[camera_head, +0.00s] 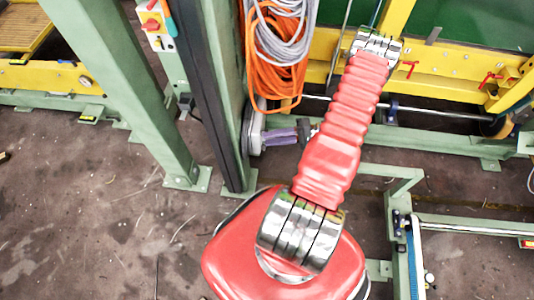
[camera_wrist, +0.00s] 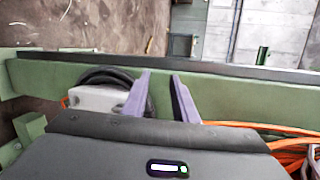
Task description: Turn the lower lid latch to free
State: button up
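My gripper (camera_head: 272,137) has purple fingers. In the head view it points left, close to a grey rounded case (camera_head: 252,130) on the green post; I cannot tell whether they touch. In the wrist view my gripper (camera_wrist: 160,92) shows its two fingers apart, with only the green beam seen between them. A light grey box (camera_wrist: 92,101) with a black cable looped over it sits left of the fingers. I cannot make out a lid latch in either view; the case's face is partly hidden or too small to read.
Orange cable (camera_head: 276,60) and grey cable (camera_head: 280,25) hang on the post above my gripper. A green column (camera_head: 124,90) stands left. A yellow rail with red handles (camera_head: 488,78) is at the back right. Bare floor (camera_head: 90,240) lies at the lower left.

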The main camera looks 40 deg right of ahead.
aim_at(263, 148)
jog(key=s+f+m+t+h, duration=0.2)
jog(key=f+m+h, duration=0.1)
jog(key=f, duration=0.4)
jog(key=s+d+f+m+t+h, duration=0.1)
jog(key=s+f+m+t+h, duration=0.2)
jog(key=f+h, duration=0.3)
jog(key=s+f+m+t+h, duration=0.2)
jog(key=s+f+m+h, duration=0.1)
jog(key=f, duration=0.5)
jog(key=shift+s+d+f+t+h, duration=0.25)
jog(key=shift+f+t+h, duration=0.1)
jog(key=shift+h, duration=0.35)
jog(key=shift+w, duration=0.1)
jog(key=w+d, duration=0.1)
jog(key=w, duration=1.2)
jog(key=shift+w+d, duration=0.2)
jog(key=shift+w, duration=0.05)
jog(key=shift+c, duration=0.5)
